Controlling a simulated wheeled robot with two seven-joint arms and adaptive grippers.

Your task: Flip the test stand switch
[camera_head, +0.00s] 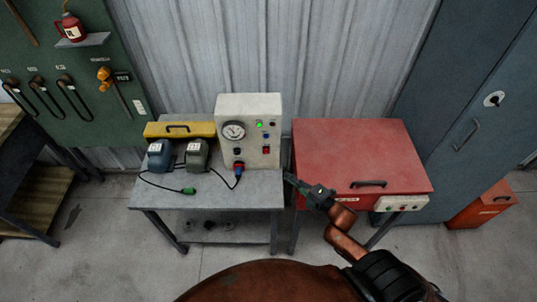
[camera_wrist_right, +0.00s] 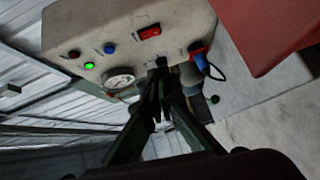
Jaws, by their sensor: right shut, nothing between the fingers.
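The test stand (camera_head: 250,103) is a pale box with a round gauge (camera_head: 234,131), standing at the back right of the grey table. Its red rocker switch (camera_head: 266,149) is low on the right of the front panel; it also shows in the right wrist view (camera_wrist_right: 149,33). I cannot tell which way the rocker is tipped. A green lamp (camera_head: 260,125) on the panel is lit. My right gripper (camera_head: 289,177) is shut and empty, right of and below the switch, apart from it. In the right wrist view its fingertips (camera_wrist_right: 157,66) overlap the panel's lower edge. My left gripper is not in view.
Two motor-like units (camera_head: 160,155) and a yellow case (camera_head: 180,129) stand left on the table (camera_head: 262,196). A red cabinet (camera_head: 350,150) stands close on the right, beneath and beside my right arm.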

